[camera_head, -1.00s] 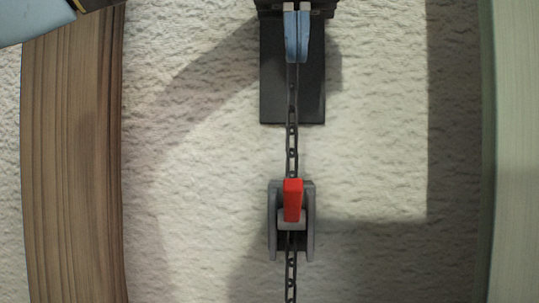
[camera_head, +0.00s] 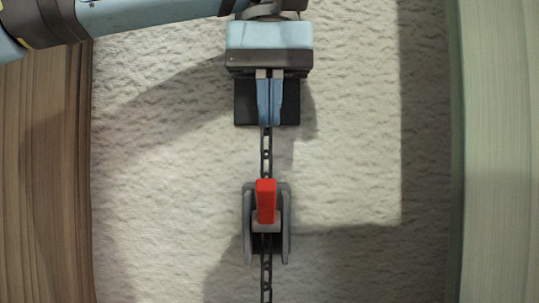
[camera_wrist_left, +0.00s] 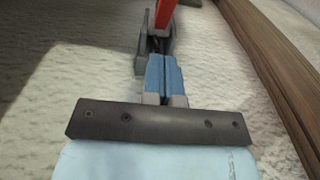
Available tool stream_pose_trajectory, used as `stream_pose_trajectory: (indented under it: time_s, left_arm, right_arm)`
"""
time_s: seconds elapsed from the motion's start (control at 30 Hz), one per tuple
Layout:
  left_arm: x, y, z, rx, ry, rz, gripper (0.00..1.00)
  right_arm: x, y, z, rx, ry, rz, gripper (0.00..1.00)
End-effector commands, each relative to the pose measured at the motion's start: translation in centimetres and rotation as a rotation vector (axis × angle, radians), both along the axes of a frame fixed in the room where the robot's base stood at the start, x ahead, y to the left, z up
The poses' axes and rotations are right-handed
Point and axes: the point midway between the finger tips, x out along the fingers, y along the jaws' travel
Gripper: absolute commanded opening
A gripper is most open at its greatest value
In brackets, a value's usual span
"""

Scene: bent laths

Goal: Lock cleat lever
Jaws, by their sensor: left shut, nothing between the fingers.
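The cleat (camera_head: 284,240) is a grey two-walled fitting on the pale textured surface, with a red lever (camera_head: 266,202) standing out of it. A dark chain (camera_head: 266,160) runs through the cleat, up toward a black plate (camera_head: 287,112) and down out of the picture. My left gripper (camera_head: 269,122) comes from the top, its blue fingers together and empty, over the black plate and above the lever in the picture, apart from it. In the left wrist view the blue fingers (camera_wrist_left: 161,60) point toward the red lever (camera_wrist_left: 165,14) and the grey cleat. My right gripper is not in view.
A brown wooden board (camera_head: 45,190) runs along the left side and a pale green board (camera_head: 500,150) along the right. The textured surface between them is clear on both sides of the cleat.

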Motion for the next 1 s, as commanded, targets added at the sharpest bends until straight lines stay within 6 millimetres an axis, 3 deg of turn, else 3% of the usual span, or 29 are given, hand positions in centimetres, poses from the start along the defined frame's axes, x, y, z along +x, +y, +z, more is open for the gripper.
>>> stream_pose_trajectory:
  time_s: [0.1,0.4,1.0]
  left_arm:
    - [0.0,0.1,-2.3,0.003,0.0,0.0,0.0]
    - [-2.0,0.0,-5.2,0.0,-0.001,0.0,0.0]
    - [-2.5,0.0,-5.9,-0.001,-0.045,-0.002,0.0]
  right_arm:
    - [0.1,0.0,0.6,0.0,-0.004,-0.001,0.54]
    - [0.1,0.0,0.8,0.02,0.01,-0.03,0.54]
    - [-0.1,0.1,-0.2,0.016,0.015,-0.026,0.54]
